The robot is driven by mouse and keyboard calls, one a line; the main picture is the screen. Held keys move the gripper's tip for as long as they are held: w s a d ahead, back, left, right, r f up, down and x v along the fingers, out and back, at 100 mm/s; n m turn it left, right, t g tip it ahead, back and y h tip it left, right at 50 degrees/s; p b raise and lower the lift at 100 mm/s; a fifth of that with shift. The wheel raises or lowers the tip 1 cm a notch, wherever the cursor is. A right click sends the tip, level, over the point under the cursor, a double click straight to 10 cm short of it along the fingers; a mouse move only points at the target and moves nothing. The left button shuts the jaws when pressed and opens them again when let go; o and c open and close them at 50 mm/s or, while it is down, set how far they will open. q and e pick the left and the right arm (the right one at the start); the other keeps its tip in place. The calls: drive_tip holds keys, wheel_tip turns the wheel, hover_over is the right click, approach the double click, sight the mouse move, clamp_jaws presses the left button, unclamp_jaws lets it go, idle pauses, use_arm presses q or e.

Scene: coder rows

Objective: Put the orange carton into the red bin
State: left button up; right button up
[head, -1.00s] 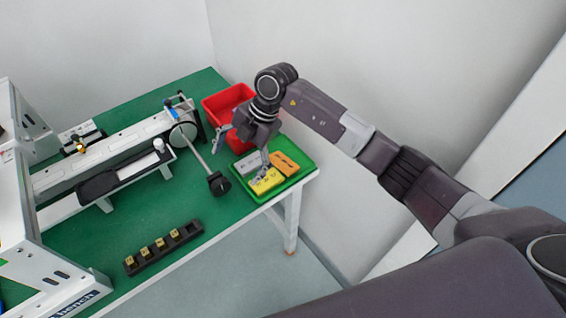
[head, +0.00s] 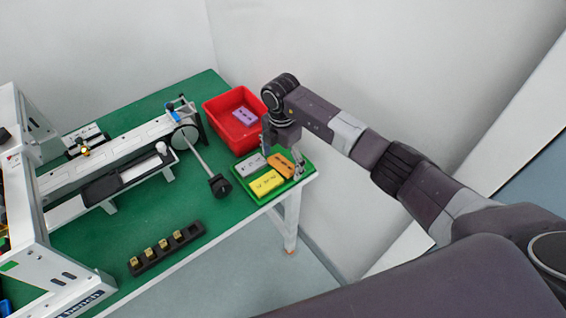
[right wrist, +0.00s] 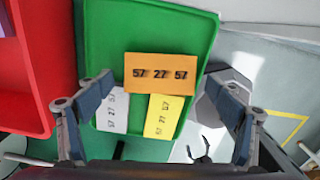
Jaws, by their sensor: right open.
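The orange carton (head: 281,165) lies in the green tray (head: 302,185), behind the yellow carton (head: 266,183) and beside the grey-white carton (head: 250,165). In the right wrist view the orange carton (right wrist: 161,73) sits centred between my fingers, marked "57 27 57". The red bin (head: 213,109) stands behind the tray and holds a purple carton (head: 243,116). My right gripper (head: 282,166) is open, with its fingers on either side of the orange carton from above; I cannot tell if they touch it. It also shows open in the right wrist view (right wrist: 160,110). My left gripper is not in view.
A white bench rig with a rail (head: 110,165) fills the left of the green table (head: 130,225). A rod with a black end (head: 219,185) reaches close to the tray's left. A black rack (head: 165,248) with several small brass pieces lies at the front.

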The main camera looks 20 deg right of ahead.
sight(282, 164)
drive_tip(key=shift+f, duration=0.1)
drive_tip(key=shift+c, duration=0.4)
drive_tip(key=c, duration=0.8)
drive_tip(key=shift+c, duration=0.2)
wheel_tip(282, 164, up, 20)
drive_tip(key=b, duration=0.3)
